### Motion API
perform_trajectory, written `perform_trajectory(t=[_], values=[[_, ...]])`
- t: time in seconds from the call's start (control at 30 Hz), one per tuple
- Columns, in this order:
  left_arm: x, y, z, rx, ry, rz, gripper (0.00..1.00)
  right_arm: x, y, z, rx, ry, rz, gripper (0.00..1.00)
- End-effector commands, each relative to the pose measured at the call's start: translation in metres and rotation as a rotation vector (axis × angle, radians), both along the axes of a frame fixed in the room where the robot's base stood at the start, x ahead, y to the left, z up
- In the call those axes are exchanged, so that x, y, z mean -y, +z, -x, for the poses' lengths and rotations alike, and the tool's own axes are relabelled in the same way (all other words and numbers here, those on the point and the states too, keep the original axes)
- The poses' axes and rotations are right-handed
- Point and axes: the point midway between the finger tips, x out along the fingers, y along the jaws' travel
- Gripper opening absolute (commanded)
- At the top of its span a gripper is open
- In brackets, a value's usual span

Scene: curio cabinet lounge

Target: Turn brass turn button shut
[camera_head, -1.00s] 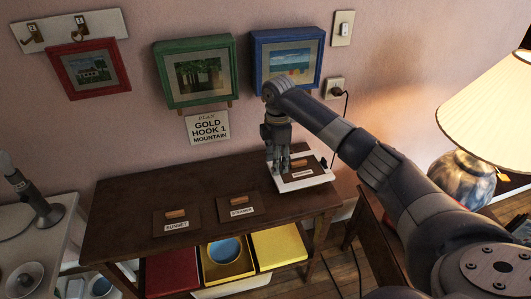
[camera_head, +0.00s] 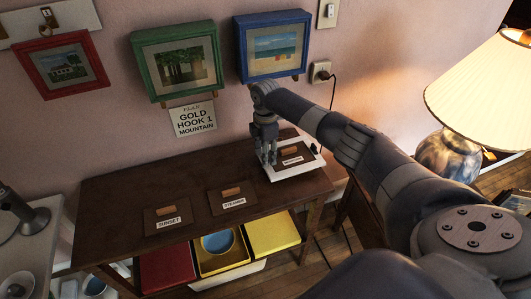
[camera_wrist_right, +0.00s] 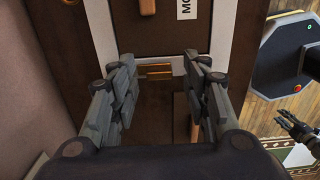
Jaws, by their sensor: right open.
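A white frame (camera_head: 312,166) holding a brown panel (camera_head: 297,158) with a wooden grip and a label lies at the right end of the dark table. In the right wrist view, a small brass piece (camera_wrist_right: 155,71), which looks like the turn button, sits at the white frame's near edge. My right gripper (camera_head: 268,160) is over the frame's left edge. Its open fingers (camera_wrist_right: 162,68) stand either side of the brass piece, with gaps to it. Whether they touch anything below is unclear. My left gripper (camera_wrist_right: 292,128) shows small at the right wrist view's edge; its jaws are unclear.
Two brown panels, labelled SUNSET (camera_head: 167,216) and STEPHEN (camera_head: 226,200), lie on the dark table (camera_head: 120,190). Red (camera_head: 166,265) and yellow (camera_head: 272,234) boxes sit below. Framed pictures hang behind. A lamp (camera_head: 480,90) stands right.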

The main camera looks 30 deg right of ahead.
Motion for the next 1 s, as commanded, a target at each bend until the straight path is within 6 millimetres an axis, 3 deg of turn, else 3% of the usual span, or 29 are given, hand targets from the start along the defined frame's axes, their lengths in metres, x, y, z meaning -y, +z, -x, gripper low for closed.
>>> perform_trajectory(t=[0.13,0.3,0.5,1.0], values=[[0.0,0.0,-0.005,0.006,0.0,0.0,0.34,0.0,-0.003,0.0,0.0,0.0,0.0,0.43],[-0.001,-0.001,0.008,-0.014,0.0,-0.002,0.34,0.0,-0.003,0.0,0.0,0.0,0.0,0.43],[-0.002,-0.002,0.023,-0.037,0.0,-0.004,0.34,0.0,-0.003,0.0,0.0,0.0,0.0,0.0],[-0.001,0.009,0.01,-0.016,0.0,-0.002,0.34,0.0,-0.001,0.0,-0.001,-0.089,-0.001,0.0]])
